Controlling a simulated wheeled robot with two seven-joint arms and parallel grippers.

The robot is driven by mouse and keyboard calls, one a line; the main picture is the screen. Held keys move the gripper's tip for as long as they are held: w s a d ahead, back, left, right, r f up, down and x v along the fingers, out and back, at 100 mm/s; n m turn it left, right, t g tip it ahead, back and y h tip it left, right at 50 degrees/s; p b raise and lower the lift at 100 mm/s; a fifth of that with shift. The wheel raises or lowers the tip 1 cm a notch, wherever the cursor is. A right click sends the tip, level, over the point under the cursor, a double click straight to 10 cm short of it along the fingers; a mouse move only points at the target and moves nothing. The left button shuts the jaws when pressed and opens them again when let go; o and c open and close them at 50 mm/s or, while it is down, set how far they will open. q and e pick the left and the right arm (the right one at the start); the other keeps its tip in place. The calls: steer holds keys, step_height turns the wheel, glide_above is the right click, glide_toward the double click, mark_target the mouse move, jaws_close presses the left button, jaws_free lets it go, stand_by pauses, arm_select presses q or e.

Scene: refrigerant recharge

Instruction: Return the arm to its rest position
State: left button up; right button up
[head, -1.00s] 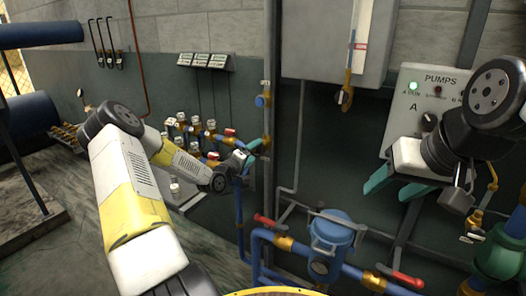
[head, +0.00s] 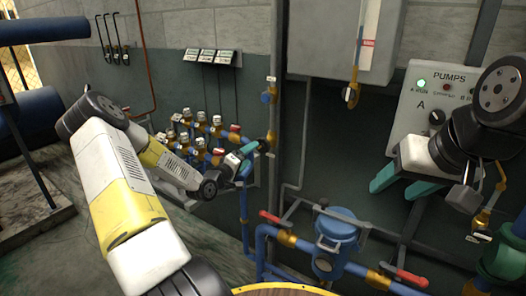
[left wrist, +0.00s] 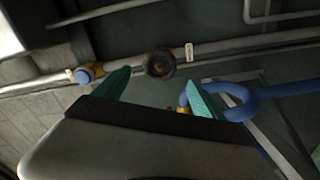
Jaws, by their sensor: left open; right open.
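My left arm (head: 130,190) is white and yellow and reaches forward from the lower left in the head view. Its left gripper (head: 250,156) is small there, with teal fingers close in the picture to a grey vertical pipe. In the left wrist view the left gripper (left wrist: 158,84) is open, with nothing visible between its teal fingers. A dark round knob (left wrist: 159,64) on a pipe shows beyond the fingertips. My right gripper (head: 402,188) is open and empty, with its teal fingers hanging in front of the wall below the pump panel.
A manifold of several brass valves (head: 200,117) stands behind my left forearm. The pump panel (head: 443,80) has a lit green lamp. A blue canister (head: 336,232) on blue pipes with red-handled valves stands at the lower middle. A grey cabinet (head: 340,35) hangs above.

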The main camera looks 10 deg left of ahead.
arm_select(q)
steer(key=s+d+r+m+g+y, duration=0.2)
steer(key=s+r+m+g+y, duration=0.15)
steer(key=s+r, duration=0.25)
steer(key=s+d+r+m+g+y, duration=0.2)
steer(key=s+d+r+m+g, duration=0.15)
steer(key=s+r, duration=0.35)
steer(key=s+d+r+m+g, duration=0.1)
steer(key=s+d+r+g, duration=0.1)
steer(key=s, duration=1)
steer(key=s+d+r+m+g+h, duration=0.1)
steer(key=s+d+r, duration=0.2)
steer(key=s, duration=0.9)
steer(key=shift+s+r+m+g, duration=0.15)
steer(key=shift+r+m+g, duration=0.25)
steer(key=shift+r, duration=0.25)
